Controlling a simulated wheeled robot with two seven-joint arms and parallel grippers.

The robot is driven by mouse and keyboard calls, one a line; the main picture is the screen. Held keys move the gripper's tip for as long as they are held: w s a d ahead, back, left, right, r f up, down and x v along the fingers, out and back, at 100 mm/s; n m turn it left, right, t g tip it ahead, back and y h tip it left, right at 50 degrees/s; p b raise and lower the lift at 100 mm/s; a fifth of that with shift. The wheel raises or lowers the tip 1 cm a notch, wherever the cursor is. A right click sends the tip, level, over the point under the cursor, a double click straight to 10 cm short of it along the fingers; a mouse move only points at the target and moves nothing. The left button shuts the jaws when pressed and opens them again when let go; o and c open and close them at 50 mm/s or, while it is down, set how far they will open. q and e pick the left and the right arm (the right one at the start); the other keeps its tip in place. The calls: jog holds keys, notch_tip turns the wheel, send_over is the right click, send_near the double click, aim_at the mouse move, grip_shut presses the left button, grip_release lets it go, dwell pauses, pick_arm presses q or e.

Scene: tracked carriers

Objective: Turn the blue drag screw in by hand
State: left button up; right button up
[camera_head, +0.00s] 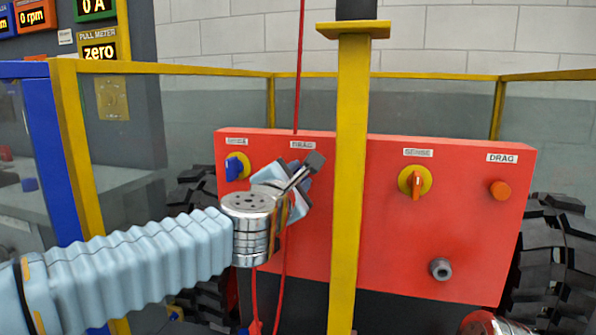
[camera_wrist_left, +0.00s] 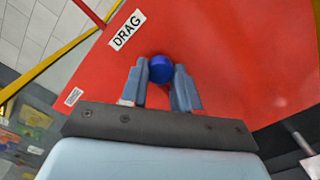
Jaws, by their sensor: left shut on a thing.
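The blue drag screw (camera_wrist_left: 161,68) is a round knob on the red panel (camera_head: 312,240), under a DRAG label (camera_wrist_left: 126,30) in the left wrist view. My left gripper (camera_wrist_left: 161,80) is shut on it, with one finger on each side of the knob. In the head view my left gripper (camera_head: 297,185) is at the panel's left part, below the left DRAG label (camera_head: 303,145), and hides the screw. My right gripper is not in view.
A blue switch knob (camera_head: 236,167) is just left of my left gripper. A yellow post (camera_head: 349,220) stands close to its right. A red cable (camera_head: 299,70) hangs above.

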pick_arm(q)
jog(key=m+p, duration=0.1)
jog(key=m, duration=0.1)
jog(key=m+p, duration=0.2)
jog(key=m, duration=0.1)
jog(key=r+m+p, duration=0.1)
jog(key=m, duration=0.1)
jog(key=shift+s+a+p, duration=0.1)
jog(key=shift+p, duration=0.25)
jog(key=m+p, duration=0.1)
jog(key=m, duration=0.2)
jog(key=shift+f+m+p, duration=0.15)
jog(key=shift+m+p, duration=0.15)
jog(key=shift+p, duration=0.05)
jog(key=o, duration=0.5)
jog(key=shift+d+f+m, duration=0.25)
jog(key=shift+f+m, duration=0.05)
jog(key=shift+m, duration=0.1)
jog(key=o, duration=0.5)
